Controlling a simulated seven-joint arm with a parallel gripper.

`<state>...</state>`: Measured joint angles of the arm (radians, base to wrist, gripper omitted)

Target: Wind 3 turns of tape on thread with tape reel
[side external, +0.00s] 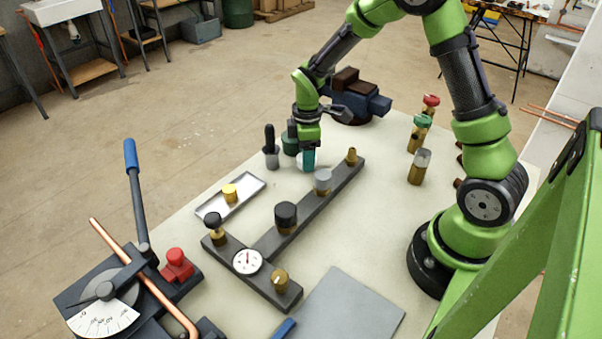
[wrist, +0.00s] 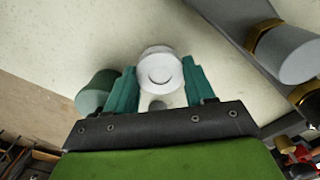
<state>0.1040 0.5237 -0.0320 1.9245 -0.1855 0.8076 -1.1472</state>
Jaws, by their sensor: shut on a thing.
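My gripper (side external: 308,158) points down over the bench, left of the far end of the dark manifold bar. In the wrist view its teal fingers (wrist: 160,85) are shut on the sides of a white round reel (wrist: 160,66), which looks like the tape reel. In the side view the reel is mostly hidden behind the fingers. A small brass stub (side external: 351,156), perhaps the thread, stands upright at the bar's far end. The gripper is apart from it. I cannot make out any tape on it.
The dark bar (side external: 268,244) carries a grey cap (side external: 323,182), a black cap (side external: 286,217) and a gauge (side external: 247,261). Dark green and grey bottles stand close behind my gripper. A tray (side external: 243,203) holds a yellow piece. Brass valves (side external: 419,167) stand right. A blue vise (side external: 362,103) is behind.

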